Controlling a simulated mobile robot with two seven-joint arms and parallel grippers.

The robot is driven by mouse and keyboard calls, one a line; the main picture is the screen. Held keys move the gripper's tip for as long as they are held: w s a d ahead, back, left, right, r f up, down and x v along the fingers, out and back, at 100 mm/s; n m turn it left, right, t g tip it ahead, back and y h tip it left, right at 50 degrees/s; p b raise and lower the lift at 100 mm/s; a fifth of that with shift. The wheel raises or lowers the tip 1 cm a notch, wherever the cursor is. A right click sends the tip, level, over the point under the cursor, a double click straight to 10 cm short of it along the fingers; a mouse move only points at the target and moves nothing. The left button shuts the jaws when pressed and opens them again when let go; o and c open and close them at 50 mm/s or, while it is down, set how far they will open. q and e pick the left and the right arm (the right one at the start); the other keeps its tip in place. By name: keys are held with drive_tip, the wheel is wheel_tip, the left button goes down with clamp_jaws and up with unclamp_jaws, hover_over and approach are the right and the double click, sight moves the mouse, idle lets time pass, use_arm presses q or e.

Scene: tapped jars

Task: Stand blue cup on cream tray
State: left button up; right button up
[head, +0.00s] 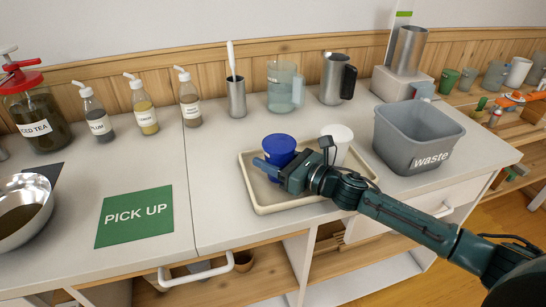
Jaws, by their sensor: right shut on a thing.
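The blue cup (279,145) is upright over the left part of the cream tray (262,211) on the white counter. My right gripper (270,167) reaches in from the right and is shut on the blue cup at its near side. The gripper hides the cup's lower part, so I cannot tell whether its base touches the tray. A white cup (338,139) stands on the tray to the right, partly behind my gripper. My left gripper is not in view.
A grey waste bin (412,140) stands right of the tray. A glass pitcher (283,90), a metal jug (335,80) and a metal tumbler (236,99) with a spoon stand behind. A green PICK UP mat (135,217) lies left, with clear counter between it and the tray.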

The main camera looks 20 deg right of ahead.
drive_tip(key=o, duration=1.1)
drive_tip(key=shift+d, duration=0.1)
drive_tip(key=shift+v, duration=1.4)
drive_tip(key=shift+w, duration=0.2)
drive_tip(key=shift+x, duration=1.3)
drive_tip(key=shift+s, duration=0.1)
